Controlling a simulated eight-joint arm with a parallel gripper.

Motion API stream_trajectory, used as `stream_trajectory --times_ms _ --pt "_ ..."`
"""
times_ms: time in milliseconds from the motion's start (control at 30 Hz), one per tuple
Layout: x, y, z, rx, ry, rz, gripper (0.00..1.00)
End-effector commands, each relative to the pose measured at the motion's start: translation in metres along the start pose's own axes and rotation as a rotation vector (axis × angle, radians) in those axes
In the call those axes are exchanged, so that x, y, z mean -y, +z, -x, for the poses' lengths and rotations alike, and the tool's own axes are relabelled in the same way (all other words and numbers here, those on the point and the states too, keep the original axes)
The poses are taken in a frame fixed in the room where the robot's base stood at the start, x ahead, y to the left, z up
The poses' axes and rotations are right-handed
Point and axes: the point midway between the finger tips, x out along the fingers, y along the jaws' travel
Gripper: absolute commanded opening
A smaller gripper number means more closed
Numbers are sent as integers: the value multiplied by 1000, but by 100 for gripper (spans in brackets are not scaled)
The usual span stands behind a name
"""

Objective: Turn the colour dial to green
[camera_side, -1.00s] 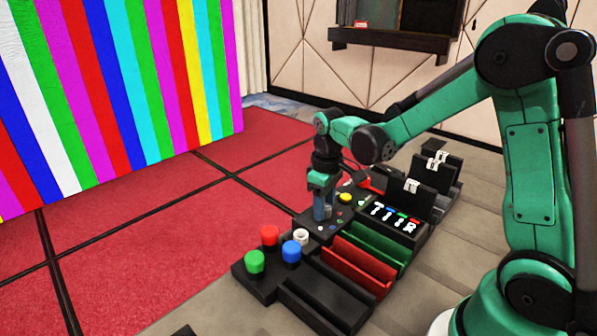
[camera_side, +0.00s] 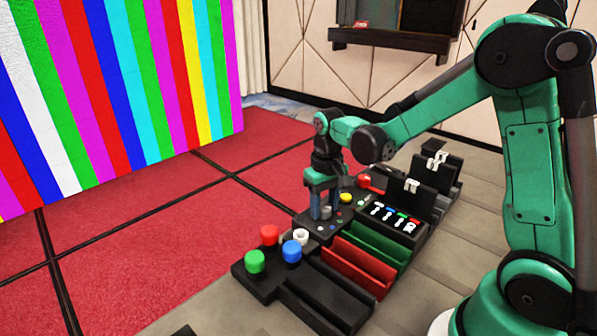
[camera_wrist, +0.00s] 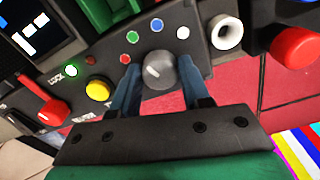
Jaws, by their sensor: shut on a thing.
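The grey colour dial (camera_wrist: 160,72) sits on the black panel in the wrist view, with a pale mark on its face toward the left side; I cannot tell exactly which dot it points at. Red (camera_wrist: 125,58), green (camera_wrist: 131,36), blue (camera_wrist: 157,25) and white (camera_wrist: 183,32) dots curve around its far side. My gripper (camera_wrist: 163,80) has one blue finger on each side of the dial and is shut on it. In the side view my gripper (camera_side: 324,212) points down at the panel; the dial shows small between the fingers.
A yellow button (camera_wrist: 98,89) and a red lever (camera_wrist: 53,110) lie left of the dial. A white ring socket (camera_wrist: 225,32) and a red knob (camera_wrist: 295,47) lie right. Green (camera_side: 254,262) and blue (camera_side: 291,252) knobs stand nearby. The video wall (camera_side: 110,90) shows coloured stripes.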

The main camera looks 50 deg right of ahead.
Motion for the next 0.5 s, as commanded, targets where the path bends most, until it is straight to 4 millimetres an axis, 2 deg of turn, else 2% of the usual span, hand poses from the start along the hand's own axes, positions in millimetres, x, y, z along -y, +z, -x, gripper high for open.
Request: stream_trajectory --times_ms 200,233,300,333,500 --pt "0 0 0 -1 0 1 0" --pt "0 0 0 -1 0 1 47" --pt "0 0 0 -1 0 1 67" --pt "0 0 0 -1 0 1 73" --pt "0 0 0 0 0 1 73"
